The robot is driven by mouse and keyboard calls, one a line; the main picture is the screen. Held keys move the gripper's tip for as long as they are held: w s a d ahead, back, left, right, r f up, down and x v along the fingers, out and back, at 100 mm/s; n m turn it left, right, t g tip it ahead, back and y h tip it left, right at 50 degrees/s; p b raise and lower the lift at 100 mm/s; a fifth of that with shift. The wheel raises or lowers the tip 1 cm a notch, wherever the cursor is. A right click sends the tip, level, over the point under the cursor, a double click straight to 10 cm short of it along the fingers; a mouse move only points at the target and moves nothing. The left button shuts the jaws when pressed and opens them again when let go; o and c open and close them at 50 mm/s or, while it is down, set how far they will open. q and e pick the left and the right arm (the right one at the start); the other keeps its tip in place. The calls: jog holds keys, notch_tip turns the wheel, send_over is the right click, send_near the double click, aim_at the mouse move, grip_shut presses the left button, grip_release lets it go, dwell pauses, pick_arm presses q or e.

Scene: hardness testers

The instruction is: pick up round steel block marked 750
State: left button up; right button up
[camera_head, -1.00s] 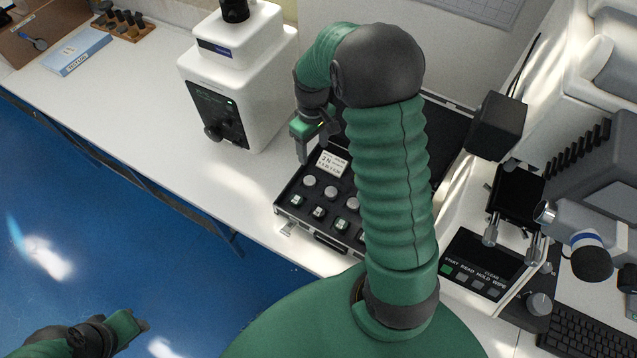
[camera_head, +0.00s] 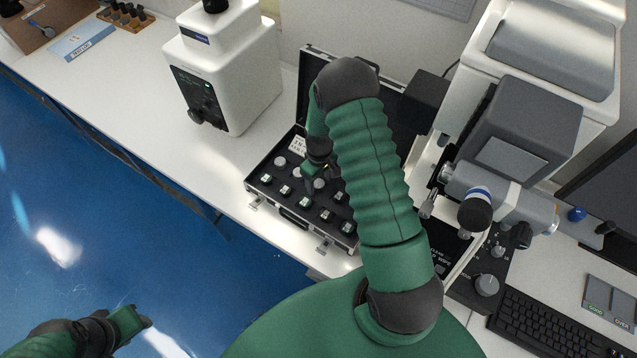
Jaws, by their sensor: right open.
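An open black case (camera_head: 263,183) stands on the white bench with its lid raised at the back. It holds several round steel blocks in its insert, such as one round block (camera_head: 280,161) near the left; their markings are too small to read, so I cannot tell which is marked 750. My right gripper (camera_head: 308,184) is over the case, pointing down among the blocks, open; it hides part of the insert. My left gripper (camera_head: 140,322) is low at the left, over the blue floor, away from the case; its fingers are too small to judge.
A white tester (camera_head: 235,85) stands left of the case. A grey and white tester (camera_head: 515,125) with a microscope stands to the right, with a keyboard (camera_head: 555,325) in front. Bare bench (camera_head: 150,95) lies left of the white tester.

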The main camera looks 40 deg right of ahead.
jog(key=shift+s, duration=0.2)
jog(key=shift+a+r, duration=0.1)
jog(key=shift+c, duration=0.8)
jog(key=shift+w, duration=0.2)
jog(key=c, duration=0.7)
grip_shut()
